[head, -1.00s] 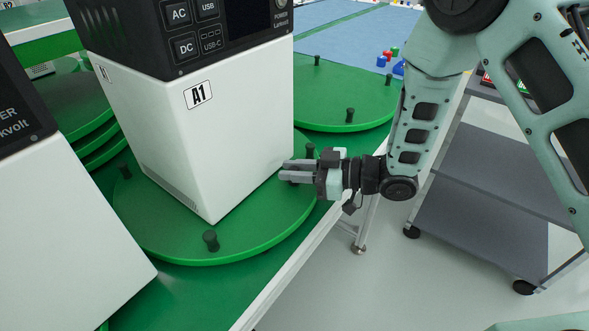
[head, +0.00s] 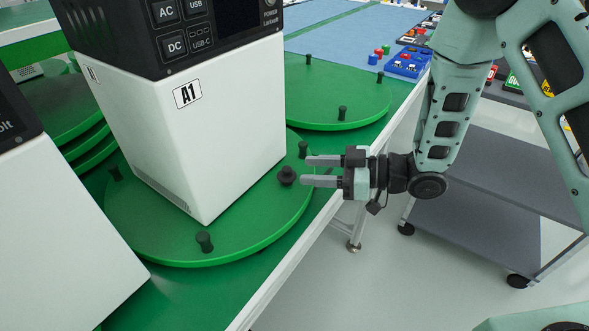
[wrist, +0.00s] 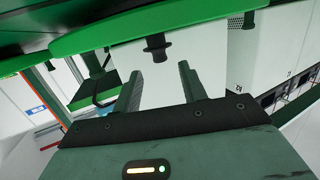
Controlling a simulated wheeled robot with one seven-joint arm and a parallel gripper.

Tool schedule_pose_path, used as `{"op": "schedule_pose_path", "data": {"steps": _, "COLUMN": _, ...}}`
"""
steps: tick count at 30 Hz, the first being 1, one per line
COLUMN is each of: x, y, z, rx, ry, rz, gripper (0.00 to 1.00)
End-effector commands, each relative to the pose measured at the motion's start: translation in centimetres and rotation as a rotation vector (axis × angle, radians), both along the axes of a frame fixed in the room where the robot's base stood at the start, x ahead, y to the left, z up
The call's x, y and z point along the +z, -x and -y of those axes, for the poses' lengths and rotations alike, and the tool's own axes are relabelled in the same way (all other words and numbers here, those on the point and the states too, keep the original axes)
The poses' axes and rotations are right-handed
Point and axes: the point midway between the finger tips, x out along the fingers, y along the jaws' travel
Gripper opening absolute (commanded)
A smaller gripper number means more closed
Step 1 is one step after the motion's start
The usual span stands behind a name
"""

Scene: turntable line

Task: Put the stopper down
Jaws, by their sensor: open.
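The stopper (head: 287,175) is a small dark knob with a wider collar. In the head view it stands on the green turntable (head: 235,238), near its right rim and beside the white A1 power station (head: 215,125). My gripper (head: 305,171) is open and empty just right of the stopper, its fingers pointing left toward it. In the wrist view the stopper (wrist: 157,46) shows beyond the open fingertips (wrist: 160,70), roughly centred and clear of them. Its lower end is hard to make out.
More dark stoppers stand around the turntable, at the front (head: 205,242) and close behind my gripper (head: 303,149). Another turntable (head: 335,100) lies behind. A second white unit (head: 60,230) fills the lower left. A grey cart (head: 480,210) stands right, with open floor before it.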

Motion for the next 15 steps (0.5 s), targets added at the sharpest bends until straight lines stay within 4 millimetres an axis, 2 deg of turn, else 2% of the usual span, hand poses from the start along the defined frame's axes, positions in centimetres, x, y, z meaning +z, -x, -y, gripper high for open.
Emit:
{"op": "schedule_pose_path", "data": {"steps": 1, "x": 0.1, "y": 0.2, "z": 1.2, "rx": -0.005, "ry": 0.0, "rz": 0.001, "gripper": 0.42}}
{"op": "schedule_pose_path", "data": {"steps": 6, "x": 0.6, "y": 1.0, "z": 3.9, "rx": -0.004, "ry": 0.0, "rz": 0.0, "gripper": 0.42}}
{"op": "schedule_pose_path", "data": {"steps": 10, "x": 0.8, "y": 1.3, "z": 5.1, "rx": -0.002, "ry": -0.001, "rz": 0.001, "gripper": 0.42}}
{"op": "schedule_pose_path", "data": {"steps": 15, "x": 0.9, "y": 1.5, "z": 5.5, "rx": -0.002, "ry": 0.003, "rz": 0.003, "gripper": 0.42}}
